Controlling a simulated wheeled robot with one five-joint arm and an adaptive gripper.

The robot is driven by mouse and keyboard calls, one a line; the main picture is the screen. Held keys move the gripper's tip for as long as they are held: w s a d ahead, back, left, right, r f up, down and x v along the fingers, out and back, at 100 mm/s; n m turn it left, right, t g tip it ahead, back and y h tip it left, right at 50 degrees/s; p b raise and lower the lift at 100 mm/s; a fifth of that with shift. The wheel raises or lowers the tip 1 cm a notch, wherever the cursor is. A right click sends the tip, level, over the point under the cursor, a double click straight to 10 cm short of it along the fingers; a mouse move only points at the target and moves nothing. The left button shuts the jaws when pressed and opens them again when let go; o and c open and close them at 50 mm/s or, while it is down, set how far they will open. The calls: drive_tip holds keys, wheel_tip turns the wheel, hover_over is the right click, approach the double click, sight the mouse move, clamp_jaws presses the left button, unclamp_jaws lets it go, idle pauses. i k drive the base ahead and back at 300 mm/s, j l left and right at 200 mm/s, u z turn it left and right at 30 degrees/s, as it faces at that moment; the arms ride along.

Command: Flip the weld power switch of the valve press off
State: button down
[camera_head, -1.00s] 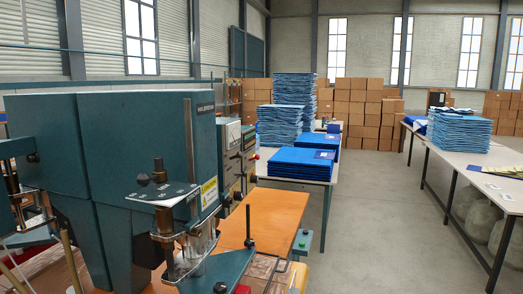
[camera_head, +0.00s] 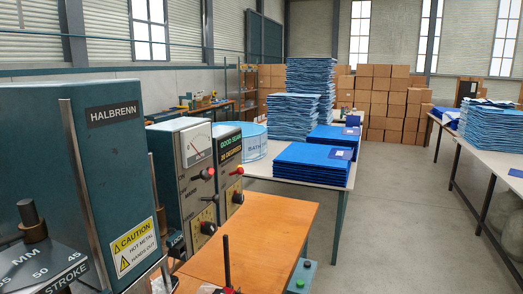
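The teal press (camera_head: 100,170) with a HALBRENN plate fills the left side. My gripper is not in view.
A white table (camera_head: 262,172) holds blue stacks (camera_head: 312,165). Grey floor (camera_head: 395,225) is open at right.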

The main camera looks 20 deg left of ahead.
sight(240, 171)
drive_tip(key=i, duration=3.15)
drive_tip(key=u, duration=5.9)
